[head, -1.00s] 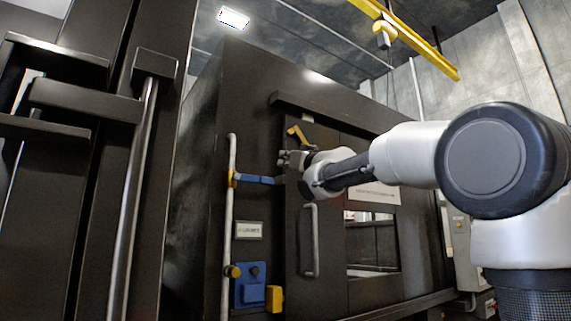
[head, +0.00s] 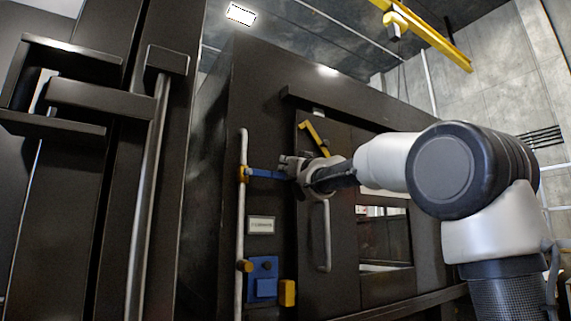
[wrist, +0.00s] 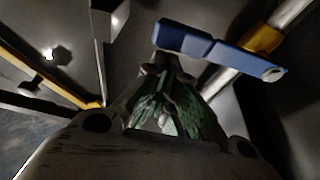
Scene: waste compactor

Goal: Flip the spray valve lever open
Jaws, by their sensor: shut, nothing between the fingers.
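The spray valve lever is a flat blue handle (head: 266,173), lying about level and pointing right from a yellow valve body (head: 243,174) on a thin upright pipe (head: 242,215). In the wrist view, the blue lever (wrist: 212,47) crosses just beyond the fingertips, with the yellow valve body (wrist: 263,39) to its right. My gripper (head: 284,166) is shut and empty at the lever's free end. Its fingertips (wrist: 167,62) overlap the lever's left end in the wrist view. I cannot tell whether they touch it.
A yellow handle (head: 314,138) is on the dark compactor door, just above my gripper. A grey door bar (head: 325,237) hangs below. A blue box (head: 262,279) and a label (head: 261,225) are lower on the wall. A large dark panel with a rail (head: 147,190) stands at left.

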